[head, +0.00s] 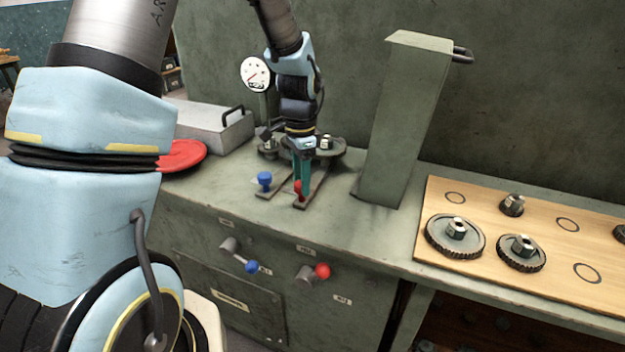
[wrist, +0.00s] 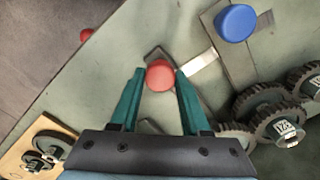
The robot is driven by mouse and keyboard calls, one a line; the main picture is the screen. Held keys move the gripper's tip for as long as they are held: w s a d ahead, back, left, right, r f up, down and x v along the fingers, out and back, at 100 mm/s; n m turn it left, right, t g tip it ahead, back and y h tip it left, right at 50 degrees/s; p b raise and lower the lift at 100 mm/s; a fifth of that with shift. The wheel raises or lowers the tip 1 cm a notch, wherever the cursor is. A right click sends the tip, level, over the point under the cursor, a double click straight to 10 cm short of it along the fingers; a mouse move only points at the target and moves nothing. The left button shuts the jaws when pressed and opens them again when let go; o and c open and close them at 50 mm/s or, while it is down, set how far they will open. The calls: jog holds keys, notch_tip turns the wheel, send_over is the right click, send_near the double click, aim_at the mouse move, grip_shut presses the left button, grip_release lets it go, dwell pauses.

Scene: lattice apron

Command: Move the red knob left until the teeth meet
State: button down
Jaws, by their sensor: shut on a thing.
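The red knob (head: 298,192) stands on a slotted plate near the bench's front edge; the wrist view shows its round top (wrist: 160,76). My gripper (head: 303,178) points down, its two green fingers on either side of the knob, shut on it. In the wrist view my gripper (wrist: 160,78) frames the knob between its fingertips. Toothed gears (head: 326,147) lie behind it, partly hidden by my arm; the wrist view shows gears (wrist: 280,127) at the right. They look close together, but I cannot tell whether the teeth meet.
A blue knob (head: 264,178) stands on a parallel plate just left. A tall green column (head: 405,120) rises to the right. A dial gauge (head: 255,73) and a grey box (head: 208,128) are behind left. A wooden board (head: 540,219) holds loose gears. Another red knob (head: 322,271) is on the bench front.

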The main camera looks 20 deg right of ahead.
jog(key=shift+c, duration=1.9)
grip_release()
notch_tip(320, 180, up, 11)
jog(key=b, duration=0.1)
jog(key=s+a+f+n, duration=0.1)
jog(key=s+a+n, duration=0.1)
jog(key=a+n, duration=0.3)
jog(key=s+a+f+n+t, duration=0.1)
jog(key=a+n, duration=0.4)
jog(key=a, duration=0.6)
jog(key=s+a+f+n, duration=0.2)
jog(key=a+n, duration=0.4)
jog(key=a, duration=0.3)
jog(key=shift+s+f+t, duration=0.3)
jog(key=shift+s+f, duration=0.1)
jog(key=shift+s, duration=0.45)
